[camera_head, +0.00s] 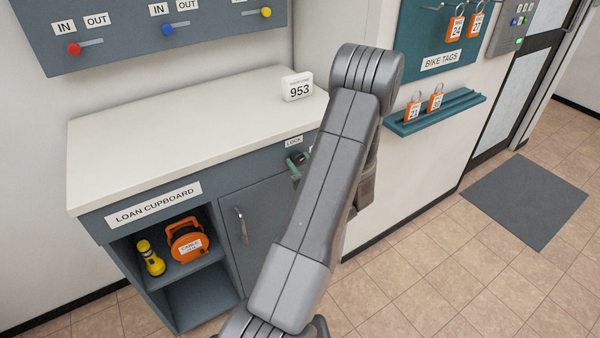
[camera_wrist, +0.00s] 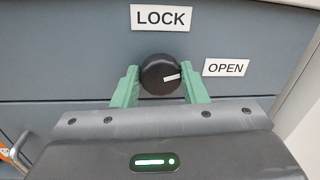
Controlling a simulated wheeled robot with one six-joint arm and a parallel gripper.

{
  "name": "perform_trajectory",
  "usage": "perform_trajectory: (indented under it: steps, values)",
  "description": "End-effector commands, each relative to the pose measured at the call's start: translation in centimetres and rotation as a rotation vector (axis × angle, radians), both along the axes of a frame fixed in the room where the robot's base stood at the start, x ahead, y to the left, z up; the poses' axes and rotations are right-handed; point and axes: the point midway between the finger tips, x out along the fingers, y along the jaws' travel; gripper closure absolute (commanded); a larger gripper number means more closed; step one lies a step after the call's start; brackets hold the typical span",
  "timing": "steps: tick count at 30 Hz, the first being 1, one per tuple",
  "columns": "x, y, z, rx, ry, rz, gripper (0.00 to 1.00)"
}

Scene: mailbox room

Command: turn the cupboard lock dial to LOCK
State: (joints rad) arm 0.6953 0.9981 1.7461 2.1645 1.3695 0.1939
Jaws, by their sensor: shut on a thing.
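The lock dial (camera_wrist: 157,70) is a round black knob with a white pointer mark, on the grey cupboard front (camera_wrist: 60,55). The mark points right and slightly up, toward the OPEN label (camera_wrist: 227,67). The LOCK label (camera_wrist: 164,17) is straight above the dial. My gripper (camera_wrist: 159,84) has green fingers, one on each side of the dial, and is shut on it. In the head view the LOCK label (camera_head: 294,141) shows, while my arm hides most of the dial and gripper.
A teal tag shelf (camera_head: 435,113) is on the right wall.

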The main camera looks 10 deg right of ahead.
Motion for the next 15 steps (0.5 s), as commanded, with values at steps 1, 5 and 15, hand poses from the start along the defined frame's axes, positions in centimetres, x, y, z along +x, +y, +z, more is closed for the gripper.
perform_trajectory:
  steps: [1, 5, 15]
  values:
    - [0.02, -0.07, -0.89, -0.041, -0.019, -0.002, 0.83]
    - [0.04, -0.09, -0.92, -0.154, -0.06, -0.003, 0.83]
    - [0.02, -0.04, -0.94, -0.445, -0.167, -0.003, 0.83]
